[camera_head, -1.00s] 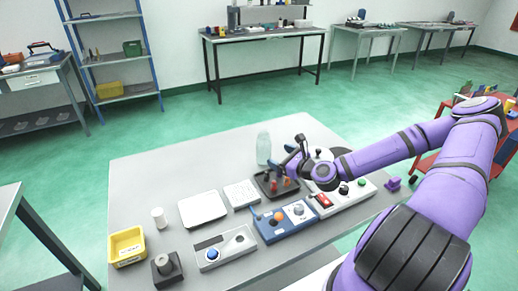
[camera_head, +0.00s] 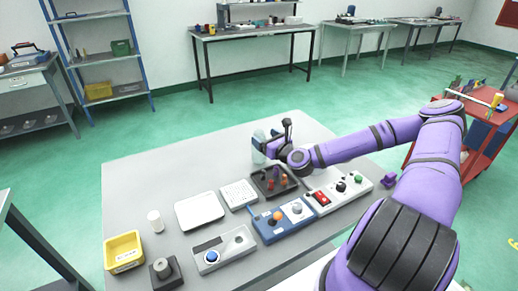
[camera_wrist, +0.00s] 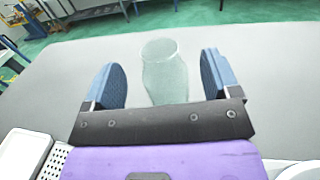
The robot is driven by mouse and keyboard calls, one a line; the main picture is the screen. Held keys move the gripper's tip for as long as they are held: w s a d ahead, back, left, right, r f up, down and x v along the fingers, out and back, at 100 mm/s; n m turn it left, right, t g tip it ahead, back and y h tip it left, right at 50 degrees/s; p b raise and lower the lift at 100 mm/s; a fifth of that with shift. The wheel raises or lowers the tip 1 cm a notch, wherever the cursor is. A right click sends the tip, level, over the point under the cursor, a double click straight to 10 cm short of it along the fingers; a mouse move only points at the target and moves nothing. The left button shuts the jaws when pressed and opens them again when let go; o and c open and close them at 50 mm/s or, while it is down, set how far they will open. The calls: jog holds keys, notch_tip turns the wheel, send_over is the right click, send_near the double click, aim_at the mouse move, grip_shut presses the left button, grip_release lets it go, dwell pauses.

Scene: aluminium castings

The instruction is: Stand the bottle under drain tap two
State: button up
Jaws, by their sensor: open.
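The bottle (camera_head: 259,142) is pale, translucent and upright on the grey table, near its far edge. In the wrist view the bottle (camera_wrist: 166,75) stands between the two blue fingers of my gripper (camera_wrist: 160,80), with gaps on both sides. My gripper (camera_head: 266,147) is open at the bottle, which it partly hides in the head view. I cannot tell which part, if any, is drain tap two.
Nearer on the table are a white tray (camera_head: 200,211), a white perforated block (camera_head: 239,194), a blue control box (camera_head: 284,231), a grey box with a blue button (camera_head: 224,250), a yellow bin (camera_head: 124,252) and a white cylinder (camera_head: 155,221). The table's far left is clear.

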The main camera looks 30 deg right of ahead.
jog(key=shift+w+a, duration=0.15)
jog(key=shift+w, duration=0.75)
jog(key=shift+w+a, duration=0.15)
jog(key=shift+w, duration=0.75)
grip_shut()
